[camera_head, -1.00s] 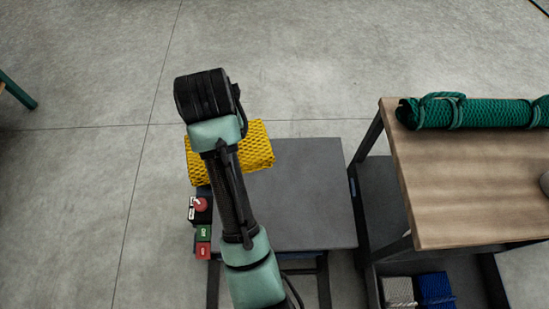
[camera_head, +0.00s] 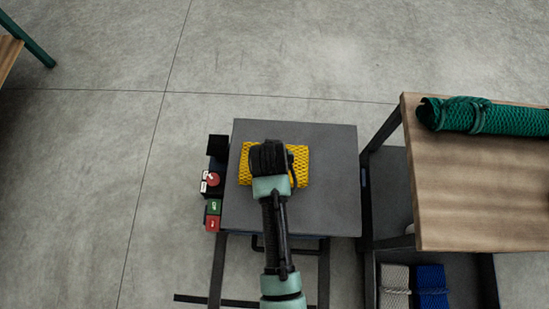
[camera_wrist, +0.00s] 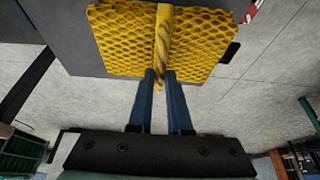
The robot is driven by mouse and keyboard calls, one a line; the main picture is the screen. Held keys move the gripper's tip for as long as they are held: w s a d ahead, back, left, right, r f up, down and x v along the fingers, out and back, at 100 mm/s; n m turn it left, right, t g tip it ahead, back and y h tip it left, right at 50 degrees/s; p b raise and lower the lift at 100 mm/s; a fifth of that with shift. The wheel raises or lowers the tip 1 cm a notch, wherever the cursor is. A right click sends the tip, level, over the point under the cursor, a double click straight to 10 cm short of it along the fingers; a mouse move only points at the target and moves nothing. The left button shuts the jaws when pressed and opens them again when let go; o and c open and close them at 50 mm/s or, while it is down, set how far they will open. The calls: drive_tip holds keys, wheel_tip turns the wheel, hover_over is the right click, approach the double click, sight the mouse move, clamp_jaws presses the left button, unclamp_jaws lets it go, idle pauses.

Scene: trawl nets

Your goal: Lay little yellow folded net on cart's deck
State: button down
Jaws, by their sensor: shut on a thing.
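The little yellow folded net (camera_head: 301,158) is over the left part of the cart's dark grey deck (camera_head: 330,205) in the head view, partly hidden under my wrist. I cannot tell whether it touches the deck or hangs just above it. In the wrist view the net (camera_wrist: 205,40) fills the upper middle, with a twisted yellow band across it. My gripper (camera_wrist: 160,80) is shut on the net at this band. In the head view my fingertips are hidden below the wrist. Part of the deck (camera_wrist: 52,25) shows beside the net in the wrist view.
A control box with a red knob (camera_head: 213,180) and green and red buttons sits on the deck's left side. A wooden table (camera_head: 465,190) with a rolled green net (camera_head: 495,117) stands to the right. White (camera_head: 395,287) and blue (camera_head: 431,287) folded nets lie low beneath it.

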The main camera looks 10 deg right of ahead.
drive_tip(key=shift+f+b, duration=0.7)
drive_tip(key=shift+f, duration=0.95)
drive_tip(key=shift+f, duration=0.1)
drive_tip(key=c, duration=0.8)
unclamp_jaws()
drive_tip(key=shift+f, duration=0.1)
drive_tip(key=shift+c, duration=0.2)
drive_tip(key=p+v, duration=0.5)
drive_tip(key=v, duration=0.7)
drive_tip(key=shift+p, duration=0.3)
drive_tip(key=shift+w+r, duration=0.1)
drive_tip(key=shift+r, duration=0.1)
